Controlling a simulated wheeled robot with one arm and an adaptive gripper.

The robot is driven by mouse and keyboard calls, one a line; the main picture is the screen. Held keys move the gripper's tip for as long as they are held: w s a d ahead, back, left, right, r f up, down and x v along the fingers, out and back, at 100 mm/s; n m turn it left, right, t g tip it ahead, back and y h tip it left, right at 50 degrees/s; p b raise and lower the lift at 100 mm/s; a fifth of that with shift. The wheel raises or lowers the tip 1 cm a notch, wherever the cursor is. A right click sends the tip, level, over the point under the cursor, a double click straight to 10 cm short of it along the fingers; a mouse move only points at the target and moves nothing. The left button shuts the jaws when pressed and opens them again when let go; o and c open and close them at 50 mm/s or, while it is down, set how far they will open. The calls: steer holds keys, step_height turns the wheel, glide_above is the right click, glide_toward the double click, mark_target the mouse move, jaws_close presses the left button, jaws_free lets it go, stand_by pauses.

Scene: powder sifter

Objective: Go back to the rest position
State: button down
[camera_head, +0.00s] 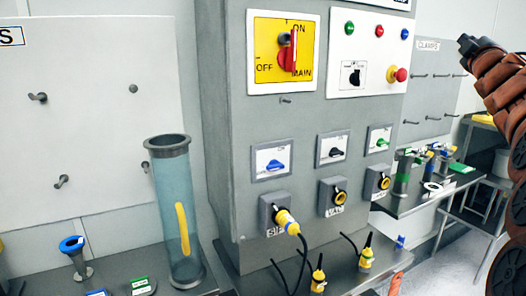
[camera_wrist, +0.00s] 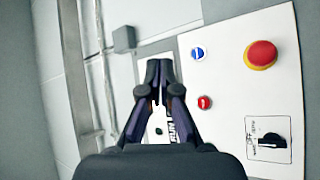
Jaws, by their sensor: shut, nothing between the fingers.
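My gripper (camera_wrist: 159,68) is shut and empty in the wrist view. The panel has a red mushroom button (camera_wrist: 261,55), a blue button (camera_wrist: 198,54), a red button (camera_wrist: 205,102) and a black selector (camera_wrist: 268,141). In the head view my arm is raised at the right edge, and the dark tip of my gripper (camera_head: 467,45) points left, to the right of the grey control cabinet (camera_head: 225,130).
The main switch (camera_head: 288,52) has its red handle upright. A yellow plug (camera_head: 286,221) sits in the left socket; two more yellow plugs (camera_head: 318,281) (camera_head: 366,257) stand on the bench. A clear tube (camera_head: 170,205) and blue funnel (camera_head: 74,246) stand left. A side shelf (camera_head: 405,203) holds small items.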

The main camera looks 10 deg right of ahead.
steer(key=w+a+f+m+g+y, duration=0.1)
steer(key=a+f+m+g, duration=0.2)
steer(key=a+f, duration=0.45)
steer(key=a+f+m+g+y, duration=0.1)
steer(key=a+f+m+g, duration=0.25)
steer(key=f, duration=0.75)
steer(key=s+a+f+g+y, duration=0.1)
steer(key=s+a+f+g, duration=0.15)
steer(key=a+f, duration=0.45)
steer(key=s+a+f+g+y, duration=0.2)
steer(key=s+a+f, duration=0.2)
steer(key=f, duration=0.4)
steer(key=s+a+f+g+y, duration=0.1)
steer(key=s+a+f+g, duration=0.2)
steer(key=s+a+f, duration=0.4)
steer(key=s+a+f+g+y, duration=0.2)
steer(key=s+a+f+g, duration=0.2)
steer(key=s, duration=1)
steer(key=s+a+f+m+g+y, duration=0.1)
steer(key=s+a+f+g, duration=0.2)
steer(key=s+a+f, duration=0.6)
steer(key=s, duration=0.2)
steer(key=shift+s+a+f+g+y, duration=0.3)
steer(key=shift+a+f+g+y, duration=0.05)
steer(key=shift+g+y, duration=0.05)
